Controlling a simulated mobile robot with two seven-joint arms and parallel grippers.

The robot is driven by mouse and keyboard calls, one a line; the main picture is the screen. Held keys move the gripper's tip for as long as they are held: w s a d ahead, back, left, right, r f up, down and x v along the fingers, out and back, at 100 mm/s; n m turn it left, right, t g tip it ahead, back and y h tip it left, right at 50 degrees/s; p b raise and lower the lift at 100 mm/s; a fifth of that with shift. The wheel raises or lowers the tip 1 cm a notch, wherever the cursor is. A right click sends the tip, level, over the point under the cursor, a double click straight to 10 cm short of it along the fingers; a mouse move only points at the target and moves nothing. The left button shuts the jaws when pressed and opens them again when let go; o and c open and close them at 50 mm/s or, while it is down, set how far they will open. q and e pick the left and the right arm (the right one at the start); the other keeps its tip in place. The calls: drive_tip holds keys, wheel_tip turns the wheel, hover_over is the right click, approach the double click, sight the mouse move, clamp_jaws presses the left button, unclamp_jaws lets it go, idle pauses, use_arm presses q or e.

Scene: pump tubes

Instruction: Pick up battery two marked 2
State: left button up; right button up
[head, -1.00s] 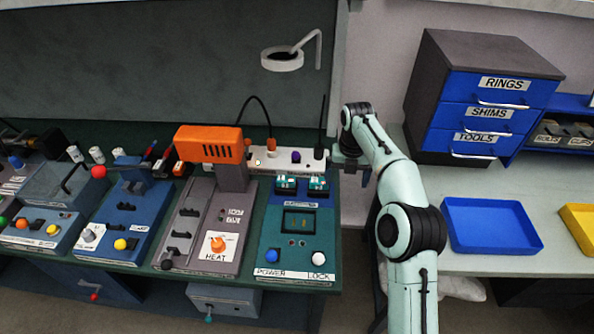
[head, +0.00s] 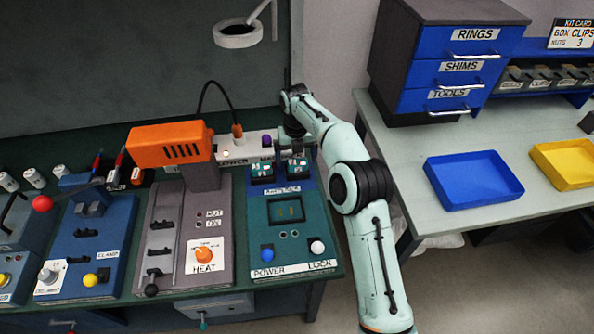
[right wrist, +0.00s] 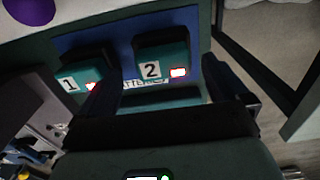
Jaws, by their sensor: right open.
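Battery two (right wrist: 150,70), a teal block with a white label marked 2 and a small red light, sits in its dock on the blue-and-teal battery station (head: 270,222). In the head view battery two (head: 299,170) is the right one of the pair. Battery one (right wrist: 70,78), marked 1, sits to its left. My right gripper (right wrist: 162,84) is open and empty, with its dark fingers on either side of battery two in the wrist picture. In the head view my right gripper (head: 293,150) is just above and behind battery two. Contact cannot be told. My left gripper is out of view.
A white power strip (head: 240,147) with a plug and cable runs behind the station. The orange heat tool (head: 170,145) stands to its left. A blue tray (head: 472,180) and yellow tray (head: 565,165) lie on the right bench beside blue drawers (head: 462,70).

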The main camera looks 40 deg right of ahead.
sight(297, 162)
drive_tip(key=f+b, duration=0.1)
drive_tip(key=f, duration=0.4)
drive_tip(key=shift+d+f, duration=0.15)
drive_tip(key=shift+d, duration=0.05)
drive_tip(key=c, duration=1.2)
drive_tip(key=shift+r, duration=0.2)
